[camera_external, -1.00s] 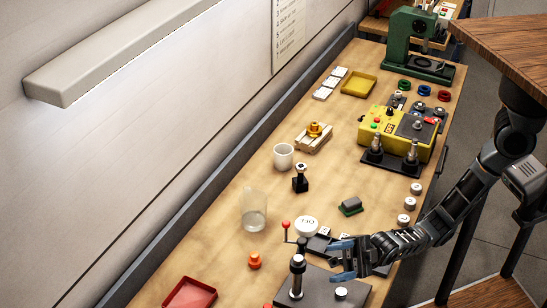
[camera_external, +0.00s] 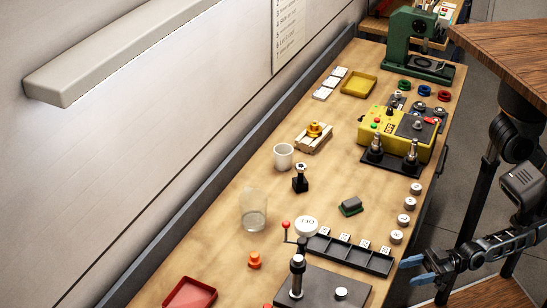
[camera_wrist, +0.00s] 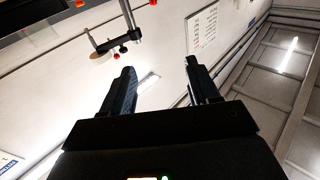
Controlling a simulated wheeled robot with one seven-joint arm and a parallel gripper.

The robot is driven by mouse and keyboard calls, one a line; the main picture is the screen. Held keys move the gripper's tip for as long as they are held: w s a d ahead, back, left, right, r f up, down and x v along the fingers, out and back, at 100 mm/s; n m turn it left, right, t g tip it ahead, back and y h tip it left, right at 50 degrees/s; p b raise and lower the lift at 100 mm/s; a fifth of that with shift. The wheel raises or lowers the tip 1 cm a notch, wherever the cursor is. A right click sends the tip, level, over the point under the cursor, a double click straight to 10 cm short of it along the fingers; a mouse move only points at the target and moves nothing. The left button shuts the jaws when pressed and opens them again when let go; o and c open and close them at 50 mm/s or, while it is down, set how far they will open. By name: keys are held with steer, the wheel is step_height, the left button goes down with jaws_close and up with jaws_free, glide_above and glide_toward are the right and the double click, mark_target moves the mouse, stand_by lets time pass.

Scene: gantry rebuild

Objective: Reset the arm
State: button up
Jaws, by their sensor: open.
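My gripper (camera_external: 412,272) is at the lower right in the external view, just off the right edge of the wooden bench (camera_external: 215,262). Its two blue-tipped fingers point left and are spread apart, with nothing between them. In the wrist view my gripper (camera_wrist: 160,82) also shows two dark fingers apart and empty, against wall and ceiling. My arm is folded back beside and below the wooden-topped stand on the right.
A dark compartment tray (camera_external: 350,256) with white labels lies nearest my gripper. Several round white-topped pieces (camera_external: 404,219) line the bench's right edge. A yellow control box (camera_external: 385,140) stands farther back. The wooden top (camera_external: 510,45) overhangs my arm.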

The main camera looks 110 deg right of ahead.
steer(key=s+d+f+g, duration=0.1)
steer(key=s+d, duration=0.3)
steer(key=s, duration=0.5)
steer(key=s+d+f+g, duration=0.2)
steer(key=s+d+g, duration=0.1)
steer(key=s, duration=0.7)
steer(key=shift+d+f+b, duration=0.25)
steer(key=shift+d+b, duration=0.15)
steer(key=shift+d, duration=0.1)
